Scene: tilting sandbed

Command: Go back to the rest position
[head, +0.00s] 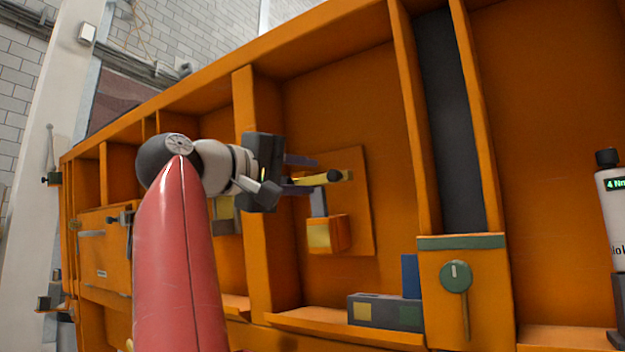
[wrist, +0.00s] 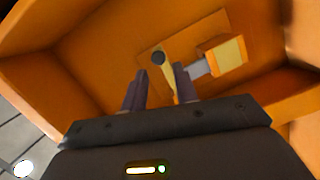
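My gripper (head: 308,174) is in front of the orange panel in the head view, its two dark fingers apart. A yellow lever (head: 338,177) with a black round knob is at the fingertips and belongs to a square orange plate (head: 352,222) with a yellow-faced block (head: 325,236) below. In the wrist view my gripper (wrist: 160,72) shows a gap between its fingers. The yellow lever (wrist: 169,76) lies between or just beyond them, nearer the right finger. I cannot tell whether a finger touches it.
Orange upright ribs (head: 258,190) divide the panel into bays. A green knob (head: 456,277) is on the right, near a white cylindrical tool (head: 612,215). A white post (head: 52,130) stands left.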

